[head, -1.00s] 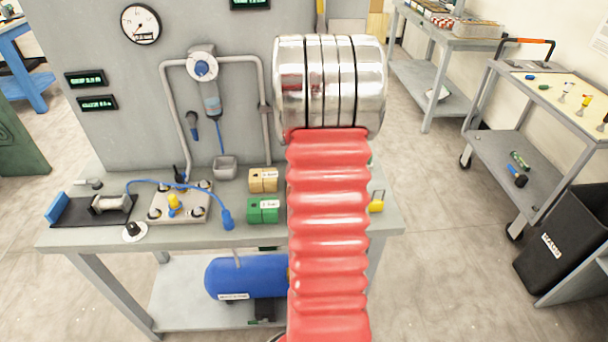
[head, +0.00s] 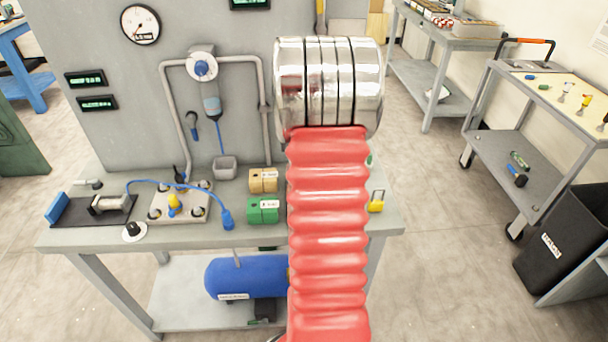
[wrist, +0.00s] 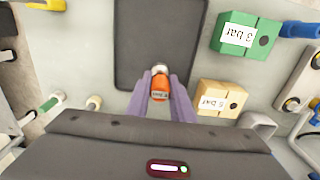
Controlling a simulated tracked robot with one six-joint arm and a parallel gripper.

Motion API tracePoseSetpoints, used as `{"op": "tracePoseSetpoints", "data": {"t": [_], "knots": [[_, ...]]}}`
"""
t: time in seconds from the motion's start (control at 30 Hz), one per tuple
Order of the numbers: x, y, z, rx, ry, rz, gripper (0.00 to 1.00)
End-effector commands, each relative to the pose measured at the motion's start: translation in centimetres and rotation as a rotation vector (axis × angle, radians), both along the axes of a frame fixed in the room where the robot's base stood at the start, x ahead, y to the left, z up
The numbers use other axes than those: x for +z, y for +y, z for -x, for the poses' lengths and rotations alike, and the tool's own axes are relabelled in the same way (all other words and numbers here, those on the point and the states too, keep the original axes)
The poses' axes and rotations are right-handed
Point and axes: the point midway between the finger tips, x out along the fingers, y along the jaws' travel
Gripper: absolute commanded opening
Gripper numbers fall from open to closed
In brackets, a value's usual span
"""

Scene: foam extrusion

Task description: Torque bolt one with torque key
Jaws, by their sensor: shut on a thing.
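My gripper (wrist: 161,92) shows in the wrist view with its two purple fingers shut on a small orange piece with a label too small to read, probably the torque key (wrist: 160,84). A pale round end sticks out past the fingertips, over a dark mat (wrist: 151,30). In the head view my arm hides the gripper and the mat. The plate's edge shows at the right of the wrist view (wrist: 301,82). I cannot tell which bolt is one.
A green block (head: 262,211) and a tan block (head: 263,180) stand between the plate and my arm. A blue hose (head: 160,183) arches over the plate to a blue connector (head: 227,219). A metal part lies on a black pad (head: 75,212) at the left.

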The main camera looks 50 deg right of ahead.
Motion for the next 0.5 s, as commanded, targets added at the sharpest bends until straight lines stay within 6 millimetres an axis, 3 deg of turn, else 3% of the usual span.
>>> {"op": "tracePoseSetpoints", "data": {"t": [0.5], "knots": [[1.2, 0.0, -0.1, 0.0, -0.001, 0.002, 0.0]]}}
